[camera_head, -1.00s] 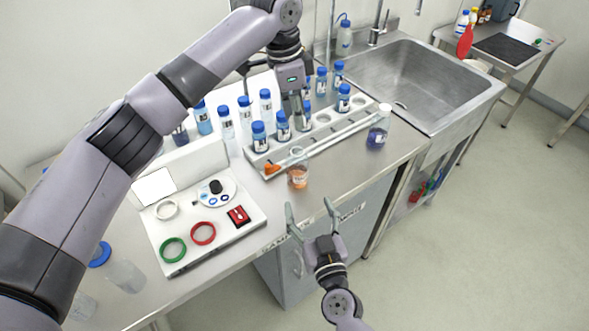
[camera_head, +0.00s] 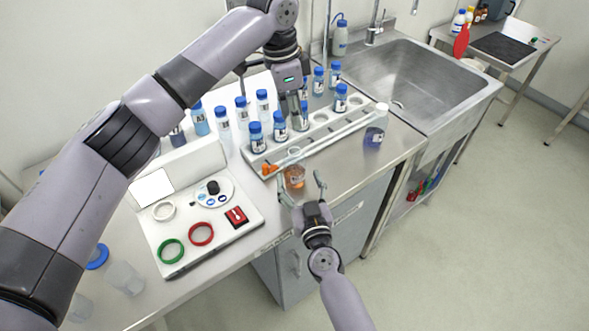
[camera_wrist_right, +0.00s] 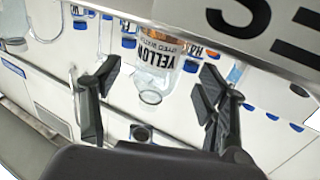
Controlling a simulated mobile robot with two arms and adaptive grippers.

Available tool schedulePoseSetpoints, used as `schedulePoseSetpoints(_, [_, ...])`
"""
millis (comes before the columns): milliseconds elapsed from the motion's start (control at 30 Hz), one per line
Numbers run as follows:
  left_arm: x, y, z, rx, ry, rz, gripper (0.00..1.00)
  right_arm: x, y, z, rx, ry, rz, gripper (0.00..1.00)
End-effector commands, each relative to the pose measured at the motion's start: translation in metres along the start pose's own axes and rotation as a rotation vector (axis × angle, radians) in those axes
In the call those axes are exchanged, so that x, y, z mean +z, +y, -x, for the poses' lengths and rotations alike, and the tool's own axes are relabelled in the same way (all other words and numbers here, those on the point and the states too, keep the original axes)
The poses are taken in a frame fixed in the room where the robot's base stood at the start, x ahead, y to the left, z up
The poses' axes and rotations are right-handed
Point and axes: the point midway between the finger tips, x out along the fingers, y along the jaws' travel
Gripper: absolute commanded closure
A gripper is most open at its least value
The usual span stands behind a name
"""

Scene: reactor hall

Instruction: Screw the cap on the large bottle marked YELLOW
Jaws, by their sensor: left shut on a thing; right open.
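The large bottle marked YELLOW (camera_head: 295,178) stands on the bench front with orange contents. In the right wrist view the bottle (camera_wrist_right: 158,60) shows its YELLOW label and a clear, uncapped mouth. My right gripper (camera_head: 302,182) is open just in front of it. In the right wrist view the open fingers (camera_wrist_right: 160,78) lie on either side of the bottle, apart from it. My left gripper (camera_head: 293,108) is shut among the blue-capped bottles at the rack; what it holds is hidden. I cannot make out the cap for the YELLOW bottle.
A white rack (camera_head: 325,120) with several blue-capped bottles lies behind. A white-capped bottle (camera_head: 376,126) stands at its right, near the sink (camera_head: 425,90). A white panel (camera_head: 195,235) with coloured rings lies left. A blue ring (camera_head: 98,257) and clear containers are at far left.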

Motion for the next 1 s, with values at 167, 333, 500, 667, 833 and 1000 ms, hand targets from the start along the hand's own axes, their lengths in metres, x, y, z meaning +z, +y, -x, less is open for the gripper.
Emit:
schedulePoseSetpoints(167, [0.0,0.0,0.0,0.0,0.0,0.0,0.81,-0.001,0.0,-0.026,0.0,0.002,0.001,0.32])
schedulePoseSetpoints(333, [0.0,0.0,0.0,0.0,0.0,0.0,0.81,0.0,0.0,-0.036,0.0,0.0,0.001,0.32])
schedulePoseSetpoints(500, [0.0,0.0,0.0,0.0,0.0,0.0,0.81,0.0,0.0,-0.038,0.0,0.0,0.0,0.32])
schedulePoseSetpoints(667, [0.0,0.0,0.0,0.0,0.0,0.0,0.81,0.0,0.0,-0.037,0.0,0.0,0.0,0.33])
schedulePoseSetpoints(833, [0.0,0.0,0.0,0.0,0.0,0.0,0.81,0.0,0.0,-0.037,0.0,0.0,0.0,0.44])
schedulePoseSetpoints(1000, [0.0,0.0,0.0,0.0,0.0,0.0,0.81,0.0,0.0,-0.037,0.0,0.0,0.0,0.55])
